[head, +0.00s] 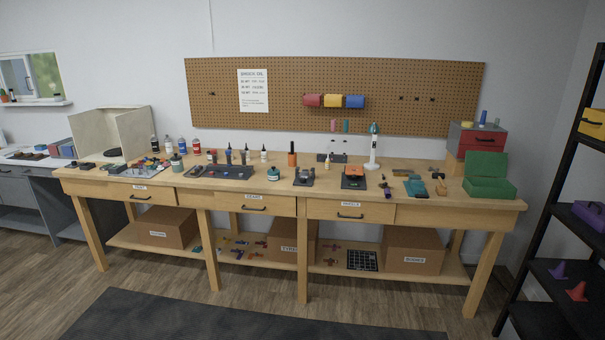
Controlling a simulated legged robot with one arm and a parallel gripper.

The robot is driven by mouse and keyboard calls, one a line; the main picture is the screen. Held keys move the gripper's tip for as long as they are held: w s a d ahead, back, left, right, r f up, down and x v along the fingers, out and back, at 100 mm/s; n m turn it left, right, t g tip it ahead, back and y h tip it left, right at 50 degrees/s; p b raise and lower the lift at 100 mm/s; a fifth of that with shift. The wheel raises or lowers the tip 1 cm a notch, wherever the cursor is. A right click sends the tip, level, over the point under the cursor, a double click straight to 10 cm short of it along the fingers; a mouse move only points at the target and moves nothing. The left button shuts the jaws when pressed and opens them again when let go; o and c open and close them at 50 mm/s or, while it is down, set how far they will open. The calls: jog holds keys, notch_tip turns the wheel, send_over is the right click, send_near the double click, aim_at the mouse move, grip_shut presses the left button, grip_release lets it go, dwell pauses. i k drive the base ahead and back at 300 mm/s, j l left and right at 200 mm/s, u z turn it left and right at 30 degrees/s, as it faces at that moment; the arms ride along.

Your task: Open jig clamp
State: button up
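No part of my gripper shows in the head view. The wooden workbench (400,203) stands across the room in front of me. I cannot tell for sure which thing on it is the jig clamp. A small dark fixture with an orange top (355,170) sits right of the bench's middle. Another small dark fixture (304,177) sits to its left, with a lighter part on it. Both are too small to tell whether any clamp is open or shut.
Small tools and bottles crowd the benchtop. A green open box (490,187) sits at its right end, a pale booth (125,130) at its left. A dark shelf rack (535,210) stands at right. A dark mat (200,318) lies on the clear floor before the bench.

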aim_at(347, 169)
jog(key=i+z, duration=0.1)
jog(key=i, duration=0.4)
jog(key=i+j+z, duration=0.15)
jog(key=i, duration=0.35)
jog(key=i+j+z, duration=0.1)
jog(key=i, duration=0.4)
